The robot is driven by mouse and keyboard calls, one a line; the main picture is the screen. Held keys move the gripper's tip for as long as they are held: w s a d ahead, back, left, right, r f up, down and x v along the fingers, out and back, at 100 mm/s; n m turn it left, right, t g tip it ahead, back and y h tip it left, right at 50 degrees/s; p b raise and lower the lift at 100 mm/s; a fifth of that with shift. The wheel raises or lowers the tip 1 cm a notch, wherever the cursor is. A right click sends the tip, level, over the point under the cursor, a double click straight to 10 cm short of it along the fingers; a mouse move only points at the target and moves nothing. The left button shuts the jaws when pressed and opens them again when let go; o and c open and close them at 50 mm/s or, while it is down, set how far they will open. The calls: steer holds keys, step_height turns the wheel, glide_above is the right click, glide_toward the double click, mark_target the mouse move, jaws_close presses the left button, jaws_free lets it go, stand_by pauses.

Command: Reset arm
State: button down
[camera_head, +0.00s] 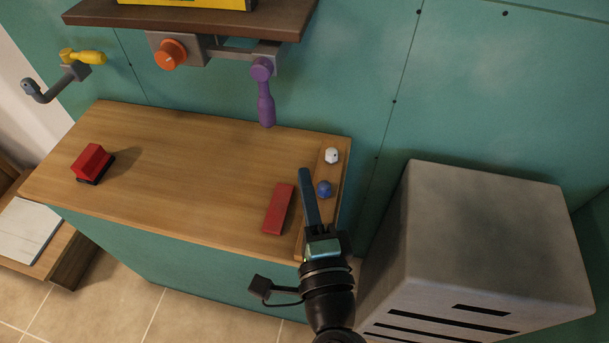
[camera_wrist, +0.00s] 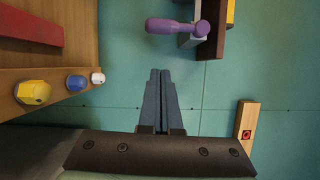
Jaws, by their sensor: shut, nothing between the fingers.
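My gripper (camera_head: 306,180) reaches up over the right end of the wooden counter (camera_head: 190,170) in the head view. In the wrist view, its two fingers (camera_wrist: 160,85) lie together, shut, with nothing between them. The fingertips point toward the green wall (camera_wrist: 125,50). The gripper appears apart from the things around it. In the head view it overlaps the counter's right strip, near a blue knob (camera_head: 324,189) and a white knob (camera_head: 332,156). The wrist view also shows a yellow knob (camera_wrist: 34,92) at the left, hidden in the head view.
A red block (camera_head: 278,209) lies left of my gripper, and a red and black piece (camera_head: 93,163) sits further left. A purple handle (camera_head: 265,100) hangs below a shelf (camera_head: 200,20). A grey cabinet (camera_head: 480,230) stands close on the right. The counter's middle is clear.

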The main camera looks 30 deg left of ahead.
stand_by(0.4)
steer(key=w+d+r+n+t+h+p, duration=0.1)
steer(key=w+d+r+n+t+p, duration=0.2)
steer(key=r, duration=0.9)
steer(key=w+d+r+n+t+h+p, duration=0.1)
steer(key=w+d+r+n+t, duration=0.25)
steer(key=r, duration=0.95)
steer(key=s+d+r+n+t+h+p, duration=0.1)
steer(key=s+d+r+t+h, duration=0.1)
steer(key=r, duration=0.7)
steer(key=s+d+r+n+t+h+p, duration=0.1)
steer(key=s+d+r+n+t+h, duration=0.1)
steer(key=r, duration=0.7)
steer(key=s+d+r+n+t+h+p, duration=0.1)
steer(key=s+d+r+t+h, duration=0.1)
steer(key=r, duration=0.7)
steer(key=s+d+h, duration=0.1)
steer(key=d+h, duration=0.1)
steer(key=h, duration=0.1)
steer(key=shift+s+d+r+t, duration=0.3)
steer(key=shift+s+d+t, duration=0.05)
steer(key=shift+s+d, duration=0.05)
